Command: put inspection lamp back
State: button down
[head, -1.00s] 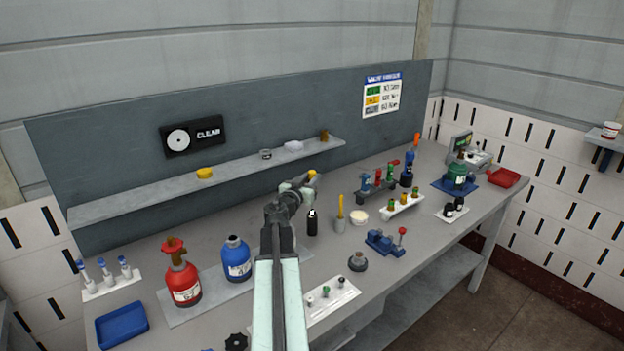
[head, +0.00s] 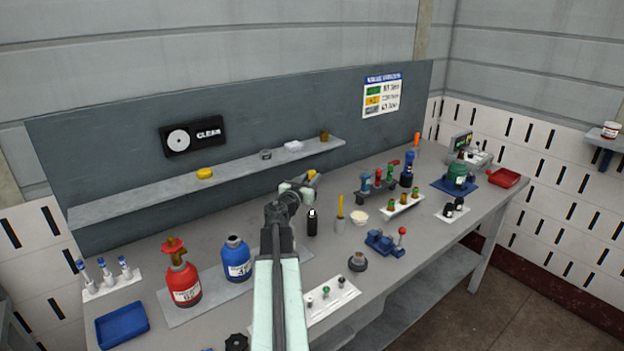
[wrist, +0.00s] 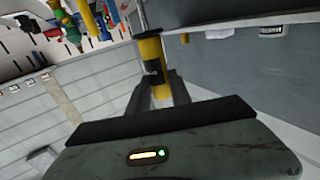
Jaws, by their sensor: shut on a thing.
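The inspection lamp (wrist: 150,48) looks like a slim yellow and black cylinder with a grey metal part at its far end. It sits between the two fingers of my gripper (wrist: 158,88) in the wrist view. In the head view my gripper (head: 308,181) is above the middle of the bench, and only a small yellow part of the lamp (head: 313,175) shows at its tip. The gripper is shut on the lamp and holds it clear of the bench top. The rest of the lamp is hidden by the wrist in the head view.
A wall shelf (head: 235,167) runs behind, with a yellow item (head: 204,173) and free gaps.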

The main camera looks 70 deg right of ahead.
jog(key=shift+f, duration=0.2)
jog(key=shift+f+b, duration=0.35)
jog(key=shift+b, duration=0.15)
jog(key=c, duration=1.1)
grip_release()
notch_tip(320, 180, up, 6)
jog(key=p, duration=0.6)
jog(key=shift+w+r, duration=0.1)
jog(key=shift+r, duration=0.05)
